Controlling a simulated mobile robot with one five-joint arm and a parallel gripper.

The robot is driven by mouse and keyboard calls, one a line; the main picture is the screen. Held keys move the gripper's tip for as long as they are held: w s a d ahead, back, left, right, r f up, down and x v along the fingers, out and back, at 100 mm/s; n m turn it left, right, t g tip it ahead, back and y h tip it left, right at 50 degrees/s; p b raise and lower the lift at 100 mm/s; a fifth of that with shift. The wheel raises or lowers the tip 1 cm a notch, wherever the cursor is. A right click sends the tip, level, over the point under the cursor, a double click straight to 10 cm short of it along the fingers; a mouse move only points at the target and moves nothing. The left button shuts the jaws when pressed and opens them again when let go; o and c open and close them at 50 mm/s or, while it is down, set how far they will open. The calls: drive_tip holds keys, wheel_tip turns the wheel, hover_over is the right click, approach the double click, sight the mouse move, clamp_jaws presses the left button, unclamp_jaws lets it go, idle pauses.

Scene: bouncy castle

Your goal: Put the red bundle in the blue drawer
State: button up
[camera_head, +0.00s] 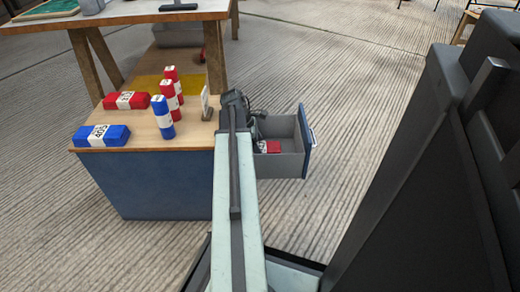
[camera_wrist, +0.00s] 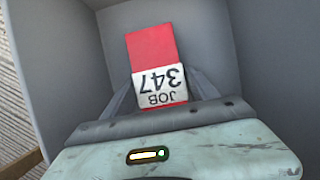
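The red bundle (camera_wrist: 152,48) has a white label reading "JOB 347". The blue-fronted drawer also shows pulled out in the head view (camera_head: 307,140), with the red bundle (camera_head: 272,147) low inside. My gripper (camera_wrist: 161,78) reaches into the drawer, its fingertips at either side of the bundle's label. I cannot tell whether the fingers press on the bundle or stand just clear of it.
The drawer cabinet (camera_head: 160,180) has a wooden top left of my arm. On it lie a red bundle (camera_head: 127,100) and a blue bundle (camera_head: 101,135). Several red and blue ones stand upright near a small sign (camera_head: 206,103). A wooden table (camera_head: 130,14) stands behind.

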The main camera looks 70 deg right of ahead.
drive_tip(key=shift+o, duration=0.8)
drive_tip(key=shift+w+r+p, duration=0.1)
drive_tip(key=shift+r+p, duration=0.4)
drive_tip(key=shift+r, duration=0.05)
drive_tip(key=p+v, duration=1)
drive_tip(key=v, duration=0.1)
drive_tip(key=shift+w+a+r, duration=0.1)
